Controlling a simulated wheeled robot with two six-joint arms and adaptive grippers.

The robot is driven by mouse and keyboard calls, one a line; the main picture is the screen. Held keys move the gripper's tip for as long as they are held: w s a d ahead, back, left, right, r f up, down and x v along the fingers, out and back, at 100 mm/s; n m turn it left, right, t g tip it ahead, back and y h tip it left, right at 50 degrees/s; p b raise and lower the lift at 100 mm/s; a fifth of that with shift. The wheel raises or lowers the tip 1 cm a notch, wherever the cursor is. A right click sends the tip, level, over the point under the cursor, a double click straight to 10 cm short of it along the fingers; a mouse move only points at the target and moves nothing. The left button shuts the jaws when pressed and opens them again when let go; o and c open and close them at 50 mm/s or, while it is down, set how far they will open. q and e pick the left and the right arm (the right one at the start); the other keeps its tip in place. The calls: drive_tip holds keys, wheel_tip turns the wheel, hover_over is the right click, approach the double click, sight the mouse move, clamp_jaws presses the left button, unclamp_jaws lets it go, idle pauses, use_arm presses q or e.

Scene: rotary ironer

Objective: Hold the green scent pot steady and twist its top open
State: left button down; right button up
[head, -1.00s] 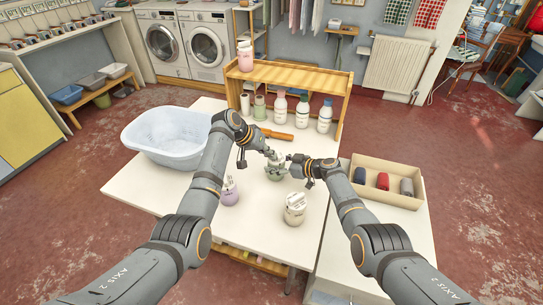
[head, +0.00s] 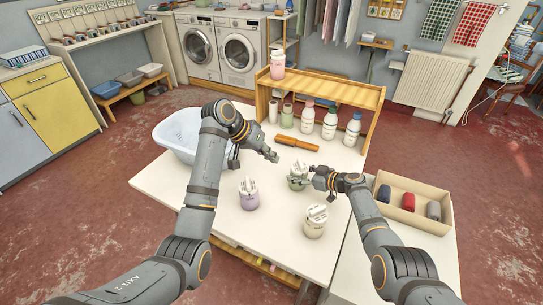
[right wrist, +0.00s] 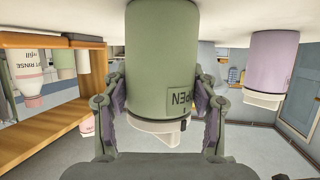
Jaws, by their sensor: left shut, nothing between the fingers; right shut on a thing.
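The green scent pot (head: 297,184) stands upright on the white table, with its pale top (head: 299,168) on it. My right gripper (head: 309,181) is shut on the pot's body from the right. The right wrist view, upside down, shows the green pot (right wrist: 161,60) between both fingers, with a label partly reading "PEN" and the pale top (right wrist: 158,127) partly hidden. My left gripper (head: 273,156) is shut and empty, up and left of the pot, apart from its top.
A lilac pot (head: 249,199) and a cream pot (head: 315,226) stand near the table's front. A box (head: 412,216) sits at right.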

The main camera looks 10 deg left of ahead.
drive_tip(key=o, duration=1.4)
drive_tip(key=shift+f, duration=0.15)
drive_tip(key=shift+c, duration=0.2)
drive_tip(key=shift+d, duration=0.1)
